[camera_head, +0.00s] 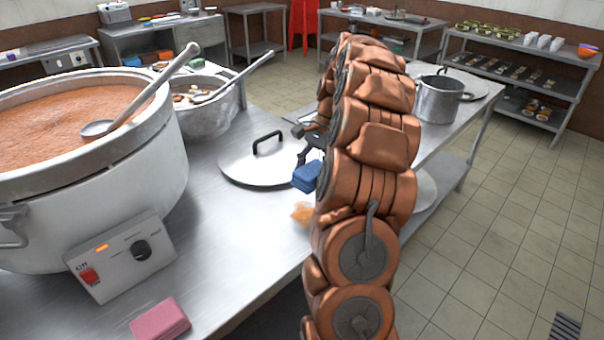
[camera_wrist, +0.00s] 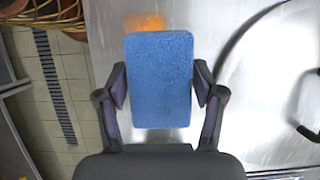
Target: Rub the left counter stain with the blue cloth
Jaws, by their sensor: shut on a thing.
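The blue cloth (camera_head: 307,177) is a folded block held above the steel counter, left of my arm in the head view. My gripper (camera_wrist: 160,88) is shut on the blue cloth (camera_wrist: 160,75), with one finger on each side of it. An orange-brown stain (camera_head: 302,213) lies on the counter near its front edge, just below the cloth in the head view. In the wrist view the stain (camera_wrist: 144,22) shows past the cloth's far end, partly hidden by it. I cannot tell the exact gap between cloth and counter.
A pink cloth (camera_head: 160,319) lies at the front edge. A smaller pot (camera_head: 207,115) stands further back.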

